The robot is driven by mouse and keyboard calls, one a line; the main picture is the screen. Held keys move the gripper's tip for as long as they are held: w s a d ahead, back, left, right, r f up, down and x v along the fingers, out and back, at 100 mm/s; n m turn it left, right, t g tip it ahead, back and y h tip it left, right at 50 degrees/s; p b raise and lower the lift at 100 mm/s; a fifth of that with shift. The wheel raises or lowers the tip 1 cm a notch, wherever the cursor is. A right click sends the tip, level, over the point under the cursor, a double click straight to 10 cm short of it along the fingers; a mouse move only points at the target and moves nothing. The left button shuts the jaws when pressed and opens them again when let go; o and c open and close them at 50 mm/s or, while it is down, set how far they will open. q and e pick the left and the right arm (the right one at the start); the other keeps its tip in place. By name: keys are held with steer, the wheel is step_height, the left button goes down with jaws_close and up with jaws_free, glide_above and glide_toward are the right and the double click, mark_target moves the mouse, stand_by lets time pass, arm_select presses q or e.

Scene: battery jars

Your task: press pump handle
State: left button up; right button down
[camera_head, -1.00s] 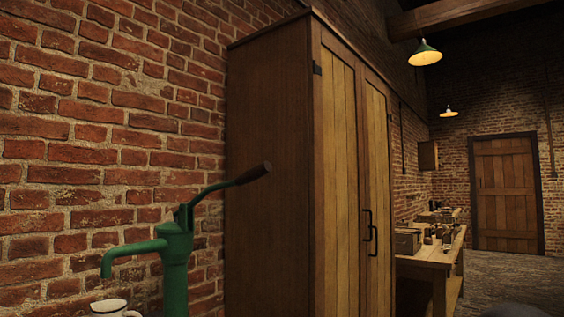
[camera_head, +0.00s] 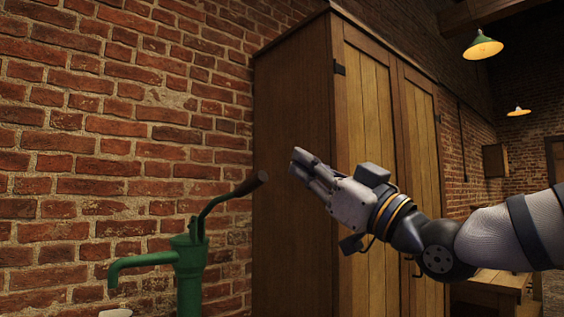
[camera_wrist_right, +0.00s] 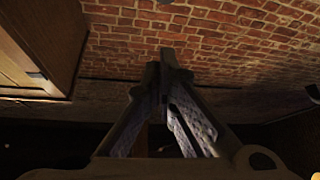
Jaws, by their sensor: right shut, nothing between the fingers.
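The green hand pump (camera_head: 190,272) stands at the lower left in the head view, in front of the brick wall. Its handle (camera_head: 234,194) slopes up to the right and ends in a dark grip. My right gripper (camera_head: 297,163) is shut and empty, to the right of the grip and a little higher in the picture, apart from it. In the right wrist view the fingers (camera_wrist_right: 167,58) meet at the tips against brick wall; the pump cannot be made out there. My left gripper is in neither view.
A tall wooden cupboard (camera_head: 290,130) stands behind my right gripper and right of the pump. A white mug (camera_head: 116,313) shows partly under the spout. A wooden workbench (camera_head: 497,287) is at the lower right, partly behind my arm.

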steer(key=shift+s+a+r, duration=0.1)
steer(key=shift+r, duration=0.15)
steer(key=x, duration=1)
steer(key=f, duration=0.2)
steer(key=d+f, duration=0.1)
steer(key=f, duration=0.1)
